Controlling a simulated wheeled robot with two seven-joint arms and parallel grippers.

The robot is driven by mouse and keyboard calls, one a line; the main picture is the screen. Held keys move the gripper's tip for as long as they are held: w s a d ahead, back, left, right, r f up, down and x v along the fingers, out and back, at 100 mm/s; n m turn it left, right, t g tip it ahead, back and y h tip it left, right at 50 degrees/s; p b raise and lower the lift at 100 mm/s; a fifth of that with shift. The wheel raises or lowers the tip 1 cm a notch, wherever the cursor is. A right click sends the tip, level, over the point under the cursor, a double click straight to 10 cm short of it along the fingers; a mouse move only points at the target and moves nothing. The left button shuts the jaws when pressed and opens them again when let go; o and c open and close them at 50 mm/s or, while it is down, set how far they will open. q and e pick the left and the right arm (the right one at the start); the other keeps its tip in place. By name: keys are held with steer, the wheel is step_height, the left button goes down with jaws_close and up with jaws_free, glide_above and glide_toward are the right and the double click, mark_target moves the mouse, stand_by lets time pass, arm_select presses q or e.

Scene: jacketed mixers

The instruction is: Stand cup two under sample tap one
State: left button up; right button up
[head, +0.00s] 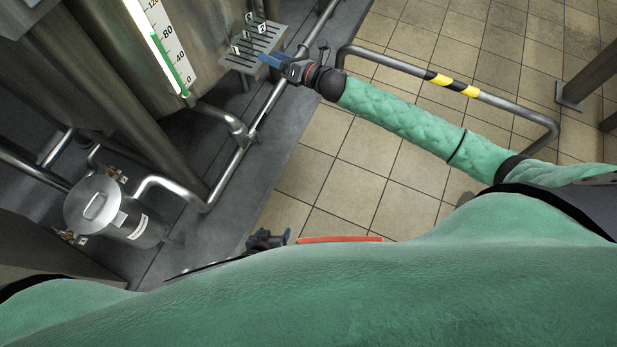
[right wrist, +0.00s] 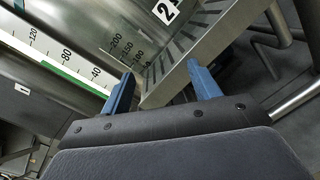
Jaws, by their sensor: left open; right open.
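My right gripper (head: 272,62) is open at the near end of a slotted metal shelf (head: 236,62) on the tank side. Several small white numbered tags (head: 262,28) stand over this shelf; clear cups there are hard to make out. In the right wrist view, the open blue fingers (right wrist: 163,88) reach toward the shelf edge (right wrist: 172,78). A white tag reading 2 (right wrist: 167,11) and a faint printed scale (right wrist: 125,50) show beyond them, perhaps on a see-through cup. Nothing is visibly gripped. My left gripper (head: 272,238) is open, low and mostly hidden by my body. I cannot identify sample tap one.
A steel tank with a level gauge (head: 165,45) stands at the upper left. Pipes (head: 245,140) run along its dark plinth, with a lidded metal vessel (head: 110,210) at the left. A rail with yellow-black tape (head: 455,85) stands on the right. The tiled floor is mostly clear.

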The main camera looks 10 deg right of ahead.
steer(key=s+f+n+g+h, duration=0.2)
steer(key=s+f+n+h, duration=0.2)
steer(key=s+f+n, duration=1.3)
steer(key=s+d+f+n+g+h, duration=0.1)
steer(key=s+f+n+g+h, duration=0.2)
steer(key=s+f+n, duration=1.5)
steer(key=s+h, duration=0.2)
steer(key=s, duration=0.2)
steer(key=shift+s+d+f+n+h, duration=0.15)
steer(key=shift+s+f+n+h, duration=0.15)
steer(key=shift+s+n, duration=0.1)
arm_select(q)
steer(key=s+a+r+g+y+p, duration=0.1)
steer(key=a+r+p, duration=0.3)
steer(key=r, duration=1.7)
steer(key=s+a+r+g+y+p, duration=0.1)
steer(key=a+r+g+p, duration=0.3)
steer(key=r+p, duration=1)
steer(key=w+d+v, duration=0.1)
steer(key=v, duration=0.7)
steer(key=shift+d+r, duration=0.2)
arm_select(e)
steer(key=s+d+r+g+h, duration=0.1)
steer(key=d+r, duration=0.3)
steer(key=r, duration=1.7)
steer(key=s+d+r+g+h, duration=0.1)
steer(key=d+r+g, duration=0.3)
steer(key=r, duration=1.8)
steer(key=shift+s, duration=0.25)
